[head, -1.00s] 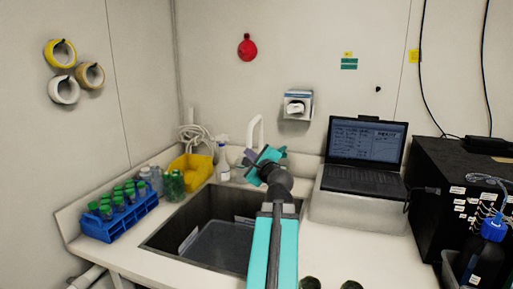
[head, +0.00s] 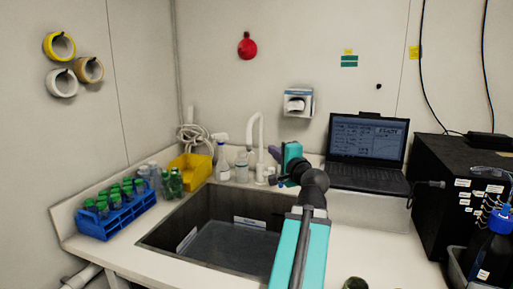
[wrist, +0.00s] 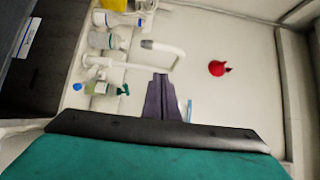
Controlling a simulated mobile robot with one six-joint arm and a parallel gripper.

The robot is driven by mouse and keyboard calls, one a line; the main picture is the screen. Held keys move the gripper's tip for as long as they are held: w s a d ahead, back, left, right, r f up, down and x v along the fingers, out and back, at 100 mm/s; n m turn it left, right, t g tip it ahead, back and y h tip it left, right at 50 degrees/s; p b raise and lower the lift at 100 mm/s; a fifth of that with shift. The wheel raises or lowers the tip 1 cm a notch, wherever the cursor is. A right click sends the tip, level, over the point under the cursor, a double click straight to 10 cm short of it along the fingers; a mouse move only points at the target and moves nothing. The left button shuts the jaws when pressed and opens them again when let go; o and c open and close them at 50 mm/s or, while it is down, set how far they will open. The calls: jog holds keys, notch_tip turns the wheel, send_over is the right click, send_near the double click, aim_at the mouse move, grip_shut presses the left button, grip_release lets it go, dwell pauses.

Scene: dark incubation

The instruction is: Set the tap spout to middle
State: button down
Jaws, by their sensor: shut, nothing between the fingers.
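The white tap (head: 261,145) stands at the back edge of the sink (head: 165,222). Its hooked spout (head: 250,128) bends over and points forward and slightly left in the head view. In the wrist view the spout (wrist: 165,46) lies just beyond my fingertips, with a visible gap. My gripper (head: 274,152) is to the right of the tap, with its purple fingers together and empty. In the wrist view the shut fingers (wrist: 162,82) point toward the tap area. My teal wrist parts hide some of the counter behind them.
Bottles (head: 223,165) and a yellow bin (head: 192,170) stand left of the tap. A blue rack (head: 118,220) of green-capped tubes is at the far left. The open laptop (head: 365,150) is close on the right. The space above the sink is clear.

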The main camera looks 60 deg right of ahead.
jog(key=shift+s+d, duration=0.2)
jog(key=shift+s, duration=0.3)
jog(key=shift+w+d+r+p, duration=0.1)
jog(key=shift+w+d+p, duration=0.15)
jog(key=shift+p, duration=0.65)
jog(key=p+x, duration=0.1)
jog(key=p, duration=0.4)
jog(key=shift+w+d, duration=0.25)
jog(key=shift+w, duration=0.05)
jog(key=w+a+p+x, duration=0.1)
jog(key=p+x, duration=0.4)
jog(key=x, duration=0.5)
jog(key=shift+w+a+f, duration=0.2)
jog(key=shift+w+a, duration=0.15)
jog(key=shift+w, duration=0.15)
